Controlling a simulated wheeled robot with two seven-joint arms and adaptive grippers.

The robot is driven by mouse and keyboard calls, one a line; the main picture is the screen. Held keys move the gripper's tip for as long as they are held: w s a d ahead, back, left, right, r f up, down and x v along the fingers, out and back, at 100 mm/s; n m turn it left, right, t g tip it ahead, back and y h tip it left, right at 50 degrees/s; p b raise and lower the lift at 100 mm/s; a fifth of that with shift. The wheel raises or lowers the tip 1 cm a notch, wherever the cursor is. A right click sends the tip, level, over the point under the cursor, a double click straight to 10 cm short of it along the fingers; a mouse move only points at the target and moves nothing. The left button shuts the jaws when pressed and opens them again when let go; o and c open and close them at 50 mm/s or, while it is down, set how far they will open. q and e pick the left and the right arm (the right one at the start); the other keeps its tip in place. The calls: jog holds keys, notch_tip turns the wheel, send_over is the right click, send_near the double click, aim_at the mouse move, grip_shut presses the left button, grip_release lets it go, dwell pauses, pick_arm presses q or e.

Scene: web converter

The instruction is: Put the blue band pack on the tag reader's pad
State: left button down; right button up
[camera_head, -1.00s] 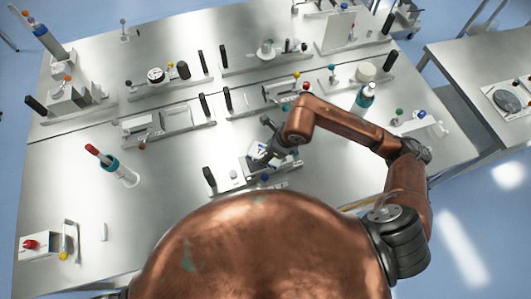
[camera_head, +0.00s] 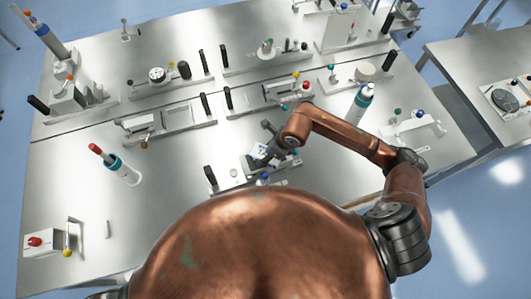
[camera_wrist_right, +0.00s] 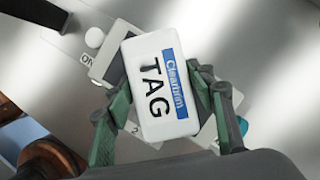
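The blue band pack (camera_wrist_right: 160,85) is a white box with a blue stripe and large black "TAG" lettering in the right wrist view. My right gripper (camera_wrist_right: 162,80) has its green fingers against the pack's two long sides. In the head view my right gripper (camera_head: 264,151) and the pack are over the front middle of the bench. A pale device, apparently the tag reader (camera_wrist_right: 103,62), shows partly behind the pack, with an "ON" label. The pack hides much of it, including any pad, and I cannot tell whether they touch. My left gripper is out of view.
The steel bench (camera_head: 75,165) carries several small fixtures. A black post (camera_head: 210,175) rises close left of the gripper. The front-left bench has free room.

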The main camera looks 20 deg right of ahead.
jog(key=o, duration=0.3)
jog(key=shift+r, duration=0.15)
jog(key=b+v, duration=0.2)
jog(key=v, duration=1)
